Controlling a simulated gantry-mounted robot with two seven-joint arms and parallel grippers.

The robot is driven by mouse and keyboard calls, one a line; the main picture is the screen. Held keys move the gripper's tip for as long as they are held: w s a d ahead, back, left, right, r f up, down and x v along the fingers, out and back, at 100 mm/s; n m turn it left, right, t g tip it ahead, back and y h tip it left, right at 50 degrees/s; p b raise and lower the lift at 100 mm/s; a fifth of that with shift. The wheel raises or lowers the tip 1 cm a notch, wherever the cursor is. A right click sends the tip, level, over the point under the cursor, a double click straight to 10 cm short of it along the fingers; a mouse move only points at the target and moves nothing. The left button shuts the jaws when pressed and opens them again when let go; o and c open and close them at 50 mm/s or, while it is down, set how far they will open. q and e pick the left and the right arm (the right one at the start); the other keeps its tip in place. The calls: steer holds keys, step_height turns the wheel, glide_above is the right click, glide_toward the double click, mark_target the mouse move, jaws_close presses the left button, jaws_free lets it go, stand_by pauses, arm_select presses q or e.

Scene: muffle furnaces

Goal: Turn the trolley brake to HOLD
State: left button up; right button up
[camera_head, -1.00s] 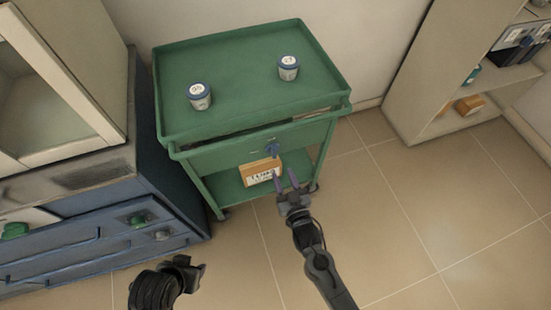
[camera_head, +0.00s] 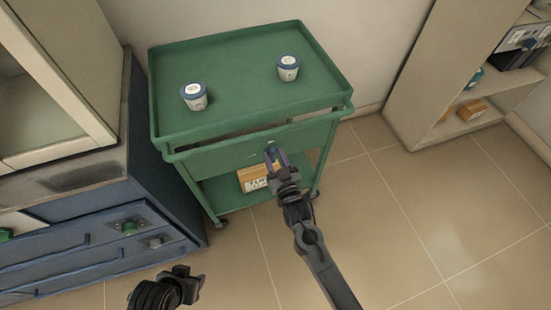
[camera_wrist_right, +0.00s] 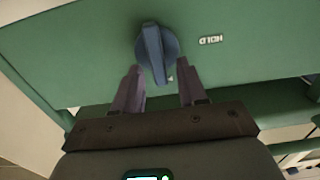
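The green trolley (camera_head: 235,165) stands against the wall. Its blue brake knob (camera_wrist_right: 155,52) is on the front panel, with its bar pointing roughly up and down in the right wrist view. The word HOLD (camera_wrist_right: 211,40) shows upside down to the right of the knob; another mark below is mostly covered. My right gripper (camera_head: 274,154) is open at the knob, and in the wrist view its fingers (camera_wrist_right: 160,78) lie either side of the knob's lower part. Contact cannot be told. My left gripper (camera_head: 190,284) is low in the head view, away from the trolley; its opening is unclear.
Two lidded jars (camera_head: 194,97) (camera_head: 288,68) stand on the trolley top. An orange-brown box (camera_head: 252,178) lies on the lower shelf. A blue cabinet (camera_head: 165,200) is close on the left; a shelf unit (camera_head: 420,100) stands right. The floor on the right is clear.

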jaws_close()
